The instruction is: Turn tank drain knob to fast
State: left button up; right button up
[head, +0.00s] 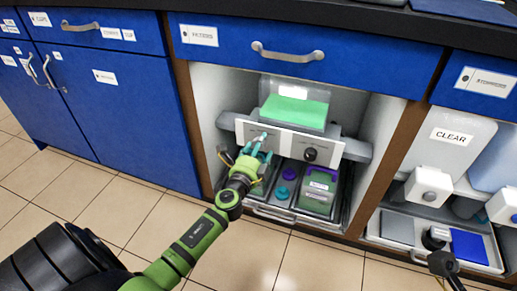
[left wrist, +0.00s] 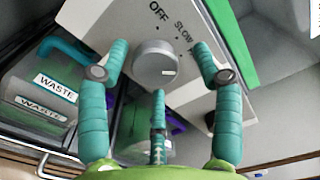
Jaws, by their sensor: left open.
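A pale control panel (head: 284,141) runs across the open cabinet bay below a clear tank with green contents (head: 296,110). In the left wrist view a round silver-grey knob (left wrist: 155,64) sits on the panel, with OFF and SLOW printed beyond it. A fast label is not visible, and I cannot tell the knob's setting. My left gripper (head: 260,142) is open in front of the panel's left part. Its teal fingers (left wrist: 158,85) spread around the knob, two at the sides and one below; contact is unclear. In the head view the gripper largely hides this knob.
A black knob (head: 310,154) is on the panel's right part. Below stand a purple-topped container (head: 318,190) and teal and purple caps in a tray. WASTE-labelled containers (left wrist: 48,95) show in the left wrist view. Tiled floor (head: 110,210) is open in front.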

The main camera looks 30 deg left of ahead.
pick_arm(q)
jog(key=v, duration=1.2)
